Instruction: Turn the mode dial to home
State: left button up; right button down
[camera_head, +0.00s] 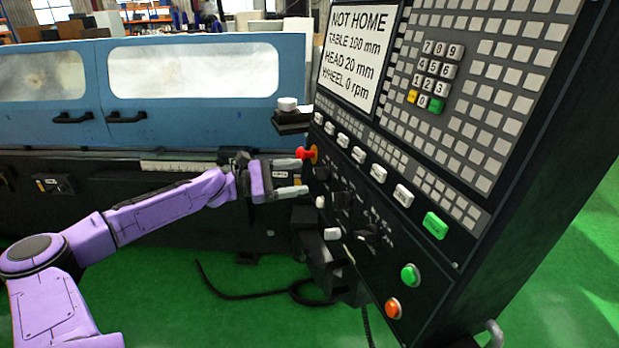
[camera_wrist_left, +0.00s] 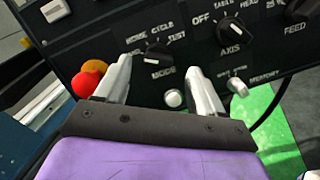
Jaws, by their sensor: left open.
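The mode dial (camera_wrist_left: 156,54) is a black knob on the control panel, with the label MODE below it and small position words around it in the left wrist view. In the head view it (camera_head: 321,173) sits just right of the red button. My left gripper (camera_head: 304,176) is open, its two pale fingers pointing at the panel. In the left wrist view the fingers (camera_wrist_left: 159,66) stand on either side of the dial with nothing between them. I cannot tell the dial's exact setting or the remaining gap to it. My right gripper is out of view.
The red button (camera_wrist_left: 86,84) with a yellow base is close beside the left finger. A white button (camera_wrist_left: 173,99) and the axis dial (camera_wrist_left: 234,30) are near the right finger. The panel screen (camera_head: 358,48) reads NOT HOME. Blue machine doors (camera_head: 188,125) stand behind my arm.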

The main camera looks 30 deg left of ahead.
aim_at(315, 176)
pick_arm(q)
jog(key=x, duration=0.4)
jog(key=shift+w+f+b, duration=0.3)
jog(key=shift+w+f, duration=0.05)
jog(key=shift+w, duration=0.1)
jog(key=shift+s+r, duration=0.25)
jog(key=shift+s, duration=0.05)
jog(key=shift+w, duration=0.1)
jog(key=c, duration=1.1)
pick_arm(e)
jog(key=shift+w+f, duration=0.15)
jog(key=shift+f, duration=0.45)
pick_arm(q)
jog(key=shift+f+m, duration=0.1)
jog(key=shift+m, duration=0.2)
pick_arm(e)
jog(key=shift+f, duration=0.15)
pick_arm(q)
jog(key=m+g+b, duration=0.1)
jog(key=m, duration=0.2)
jog(key=shift+m+g+b, duration=0.5)
jog(key=shift+m+b, duration=0.3)
jog(key=shift+m, duration=1.6)
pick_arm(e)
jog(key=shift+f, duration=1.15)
